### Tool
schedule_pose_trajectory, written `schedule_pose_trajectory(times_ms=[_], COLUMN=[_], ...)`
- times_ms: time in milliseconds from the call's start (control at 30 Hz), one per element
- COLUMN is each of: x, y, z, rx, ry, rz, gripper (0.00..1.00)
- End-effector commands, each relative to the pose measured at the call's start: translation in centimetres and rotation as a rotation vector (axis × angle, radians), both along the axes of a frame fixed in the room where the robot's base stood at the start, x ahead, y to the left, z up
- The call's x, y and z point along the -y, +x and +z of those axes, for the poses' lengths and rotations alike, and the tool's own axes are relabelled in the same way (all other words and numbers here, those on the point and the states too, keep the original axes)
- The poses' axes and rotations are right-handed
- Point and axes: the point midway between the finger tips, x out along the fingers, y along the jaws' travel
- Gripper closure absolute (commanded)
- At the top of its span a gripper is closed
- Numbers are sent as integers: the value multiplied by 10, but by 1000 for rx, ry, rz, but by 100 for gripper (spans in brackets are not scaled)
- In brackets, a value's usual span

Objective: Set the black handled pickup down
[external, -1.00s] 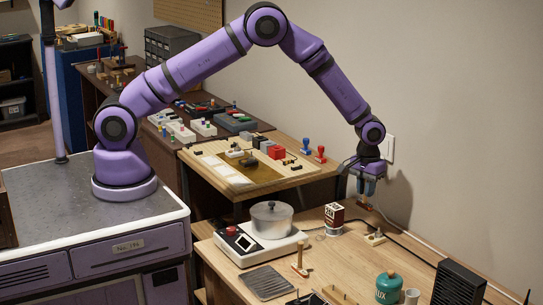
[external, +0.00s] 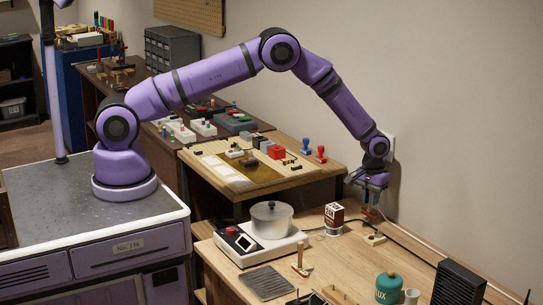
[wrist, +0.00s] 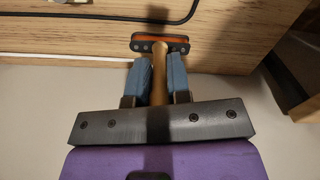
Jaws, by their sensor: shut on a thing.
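My gripper (wrist: 160,68) shows two blue fingers in the wrist view, shut on the tan wooden handle of the black handled pickup (wrist: 144,46). The pickup's bar is black with an orange strip and lies across, beyond the fingertips. In the external view my gripper (external: 370,195) hangs over the back right of the workbench (external: 335,262), near the wall. The pickup is small and partly hidden there, just below the fingers. A small pale block (external: 375,239) lies on the bench almost directly below it. I cannot tell whether the pickup touches the block or the bench.
A printed can (external: 334,218) stands left of my gripper. A hot plate (external: 248,246) with a pot (external: 272,219) is further left. A dark cable (wrist: 90,17) runs along the bench. A teal canister (external: 388,287) and black box (external: 458,285) stand in front. A raised shelf (external: 310,176) is behind left.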

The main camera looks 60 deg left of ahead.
Motion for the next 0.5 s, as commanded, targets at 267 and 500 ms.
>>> schedule_pose_trajectory(times_ms=[267, 500], x=[0, 0], y=[0, 0], z=[-25, -27], rx=[0, -1], ry=[0, 1], rz=[0, 0], gripper=[100, 100])
